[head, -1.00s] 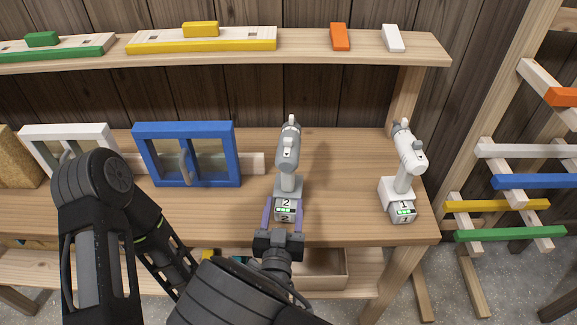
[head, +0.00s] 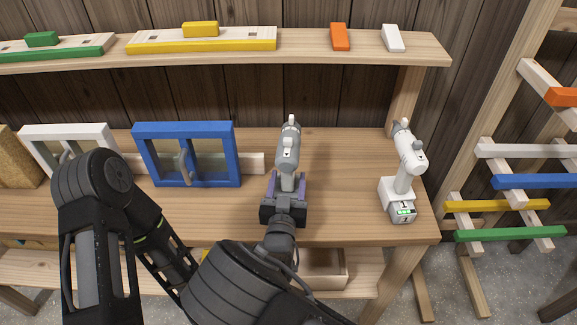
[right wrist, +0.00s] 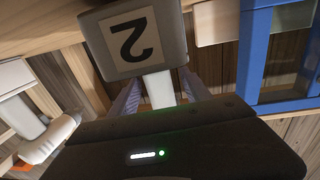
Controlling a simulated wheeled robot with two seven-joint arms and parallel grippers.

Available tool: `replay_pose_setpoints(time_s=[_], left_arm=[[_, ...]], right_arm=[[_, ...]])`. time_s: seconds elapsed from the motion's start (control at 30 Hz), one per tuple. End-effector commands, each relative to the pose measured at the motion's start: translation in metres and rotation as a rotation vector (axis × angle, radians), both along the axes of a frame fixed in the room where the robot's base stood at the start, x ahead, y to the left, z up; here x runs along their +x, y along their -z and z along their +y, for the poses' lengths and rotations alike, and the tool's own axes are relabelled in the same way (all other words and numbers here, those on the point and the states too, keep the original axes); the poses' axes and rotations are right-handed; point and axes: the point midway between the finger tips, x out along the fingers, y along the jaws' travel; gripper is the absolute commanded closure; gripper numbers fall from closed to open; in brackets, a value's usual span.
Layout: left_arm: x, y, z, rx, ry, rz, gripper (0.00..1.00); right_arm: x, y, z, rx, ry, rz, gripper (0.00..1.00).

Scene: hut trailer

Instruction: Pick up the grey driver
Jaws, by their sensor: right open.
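The grey driver (head: 288,150) stands upright on its battery base on the workbench. The base, marked 2, shows in the right wrist view (right wrist: 137,42), with the pale handle below it in the picture. My right gripper (head: 287,181) is open, with a purple finger on each side of the driver's handle. I cannot tell whether either finger touches it. In the head view the gripper hides most of the base. My left arm shows at the left, but its gripper is out of view.
A white driver (head: 404,165) stands to the right on the workbench (head: 345,200). A blue-framed window (head: 236,155) stands close on the left, with a white-framed one (head: 110,133) beyond it. A shelf (head: 340,65) with coloured blocks runs above. A rack with coloured bars is far right.

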Motion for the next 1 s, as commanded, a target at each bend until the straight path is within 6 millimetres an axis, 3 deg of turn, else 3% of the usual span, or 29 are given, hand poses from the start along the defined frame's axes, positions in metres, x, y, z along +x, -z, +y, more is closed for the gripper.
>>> replay_pose_setpoints(time_s=[0.17,0.73,1.0], left_arm=[[0.0,0.0,0.0,0.0,0.0,0.0,0.26],[0.0,0.0,0.0,0.0,0.0,0.0,0.26],[0.0,0.0,0.0,0.0,0.0,0.0,0.26]], right_arm=[[0.017,0.0,-0.002,0.0,0.0,0.0,0.44],[0.017,0.0,-0.002,0.0,0.0,0.0,0.44],[0.017,0.0,-0.002,0.0,0.0,0.0,0.64]])
